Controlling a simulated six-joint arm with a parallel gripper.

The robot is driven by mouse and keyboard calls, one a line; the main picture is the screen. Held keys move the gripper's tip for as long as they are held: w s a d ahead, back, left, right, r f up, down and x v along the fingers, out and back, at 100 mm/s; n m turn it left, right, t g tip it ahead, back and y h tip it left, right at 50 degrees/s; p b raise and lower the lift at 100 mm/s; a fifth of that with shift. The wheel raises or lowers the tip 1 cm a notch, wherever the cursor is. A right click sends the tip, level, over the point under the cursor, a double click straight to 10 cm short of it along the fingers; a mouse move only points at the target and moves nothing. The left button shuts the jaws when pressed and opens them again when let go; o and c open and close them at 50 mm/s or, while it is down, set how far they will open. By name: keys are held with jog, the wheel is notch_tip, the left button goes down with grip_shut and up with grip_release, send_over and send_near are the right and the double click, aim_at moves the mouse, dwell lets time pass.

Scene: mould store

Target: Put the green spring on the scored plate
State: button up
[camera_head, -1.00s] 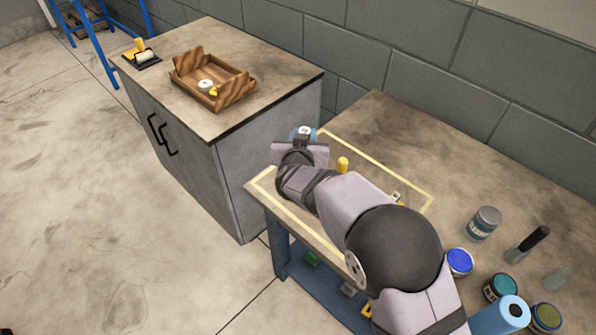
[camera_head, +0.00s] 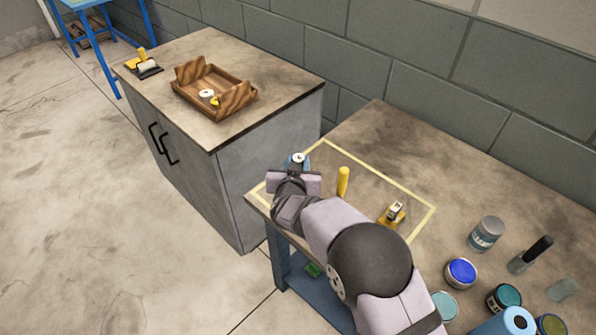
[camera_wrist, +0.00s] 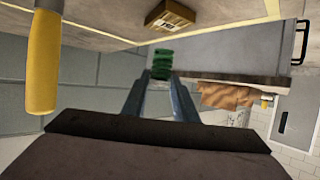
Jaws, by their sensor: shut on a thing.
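The green spring (camera_wrist: 161,64) is held between the two blue-grey fingertips of my gripper (camera_wrist: 160,78) in the wrist view. In the head view my gripper (camera_head: 296,162) is over the far left part of the yellow-outlined area on the near bench. The spring cannot be made out there, hidden by my wrist. Whether it is clear of the bench is hard to tell. I cannot pick out the scored plate with certainty in either view.
A yellow upright handle (camera_head: 343,182) and a small yellow-brown block (camera_head: 392,214) stand inside the outline. Several pots, including a blue-topped one (camera_head: 461,272), stand at the right. A wooden tray (camera_head: 188,74) sits on the cabinet beyond a gap. A wall backs the bench.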

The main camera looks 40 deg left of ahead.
jog(key=shift+f, duration=1.8)
jog(key=shift+f, duration=0.2)
jog(key=o, duration=1.1)
jog(key=shift+r, duration=0.2)
jog(key=shift+s+d+r, duration=0.15)
jog(key=shift+s+d, duration=0.1)
jog(key=shift+s, duration=0.05)
jog(key=v, duration=1.1)
jog(key=shift+s+r+b, duration=0.1)
jog(key=shift+b, duration=0.25)
